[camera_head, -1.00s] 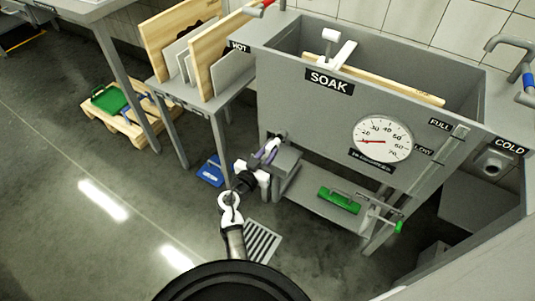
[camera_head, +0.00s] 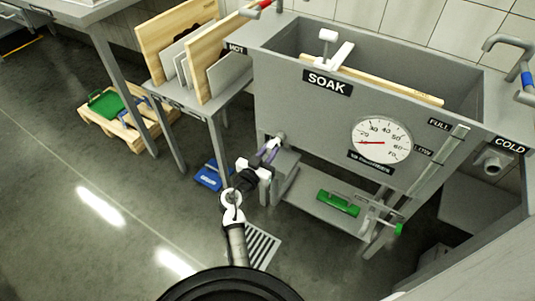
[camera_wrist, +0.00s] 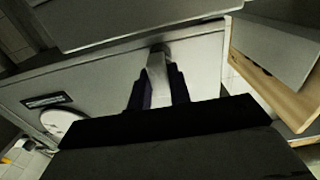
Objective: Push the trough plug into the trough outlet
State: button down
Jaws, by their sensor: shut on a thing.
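The grey SOAK trough (camera_head: 310,105) stands against the wall in the head view. My gripper (camera_head: 273,147) is low at the left end of its front wall, beside a small grey stub. In the wrist view, my gripper's two dark fingers (camera_wrist: 158,85) are shut on a light grey piece, the trough plug (camera_wrist: 157,72). Its far end meets or nearly meets the grey trough wall (camera_wrist: 205,60). The outlet is hidden behind the plug and fingers, so I cannot tell how deep the plug sits.
A side table (camera_head: 215,100) with upright boards stands left of the trough. A blue item (camera_head: 210,176) lies on the floor under it. A green brush (camera_head: 338,203) lies on the low shelf. A floor grate (camera_head: 262,246) is in front; open floor lies left.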

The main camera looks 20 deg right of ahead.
aim_at(269, 152)
jog(key=shift+b+x, duration=0.5)
jog(key=shift+x, duration=0.35)
jog(key=c, duration=1.2)
grip_release()
jog(key=shift+a, duration=0.1)
jog(key=b+v, duration=0.1)
jog(key=v, duration=0.5)
jog(key=shift+s+a+f, duration=0.1)
jog(key=shift+s+a, duration=0.4)
jog(key=shift+a, duration=0.05)
